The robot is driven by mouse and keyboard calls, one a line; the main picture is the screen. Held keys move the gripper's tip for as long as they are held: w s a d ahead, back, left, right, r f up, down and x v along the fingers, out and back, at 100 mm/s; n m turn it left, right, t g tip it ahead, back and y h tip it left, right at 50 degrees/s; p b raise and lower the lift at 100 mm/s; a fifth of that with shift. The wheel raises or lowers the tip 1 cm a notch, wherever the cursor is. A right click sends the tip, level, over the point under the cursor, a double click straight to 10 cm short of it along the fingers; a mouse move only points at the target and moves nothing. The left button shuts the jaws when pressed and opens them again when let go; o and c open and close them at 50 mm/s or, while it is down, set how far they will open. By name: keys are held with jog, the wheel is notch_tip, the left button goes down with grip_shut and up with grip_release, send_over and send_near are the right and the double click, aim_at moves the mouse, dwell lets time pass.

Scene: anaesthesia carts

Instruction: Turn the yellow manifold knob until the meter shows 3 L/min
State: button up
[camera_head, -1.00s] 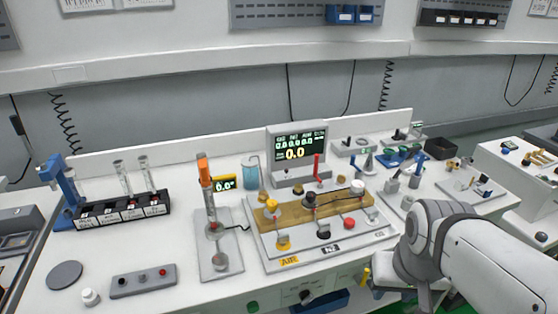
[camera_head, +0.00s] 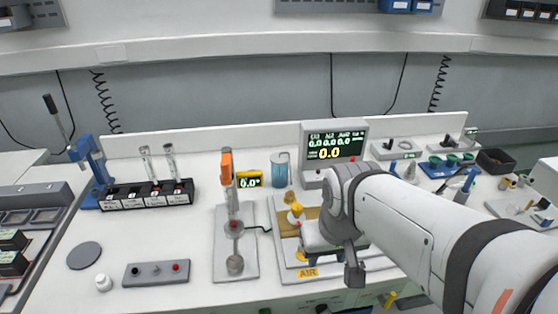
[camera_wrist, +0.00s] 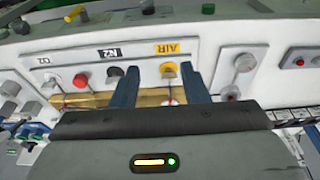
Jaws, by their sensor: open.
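The manifold is a grey-white panel with a brass block (camera_wrist: 92,99); my arm covers much of it in the head view. The yellow knob (camera_wrist: 169,70) sits by the yellow AIR label (camera_wrist: 168,48), which also shows in the head view (camera_head: 307,273). My gripper (camera_wrist: 161,72) is open and empty, its blue fingers on either side of the yellow knob in the wrist picture. I cannot tell whether they reach around it in depth. The meter screen (camera_head: 335,143) behind the manifold shows 0.0 in large yellow digits.
The black knob (camera_wrist: 113,74) by N2 and the red knob (camera_wrist: 81,81) lie beside the yellow one. A grey button box (camera_head: 157,272) lies at the front left.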

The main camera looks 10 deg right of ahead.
jog(key=shift+o, duration=0.7)
jog(key=shift+w+r, duration=0.25)
jog(key=w+m+p, duration=0.1)
jog(key=w+a+r+m+p, duration=0.1)
jog(key=w+m+p, duration=0.1)
jog(key=shift+a+r+m+g+y, duration=0.25)
jog(key=shift+r+m+g+y, duration=0.05)
jog(key=shift+r+g+y, duration=0.1)
jog(key=m+g+y+p, duration=0.1)
jog(key=m+y+p, duration=0.3)
jog(key=m+p, duration=0.9)
send_near(299, 206)
jog(key=m+b, duration=0.4)
jog(key=x, duration=0.9)
jog(key=shift+r, duration=0.1)
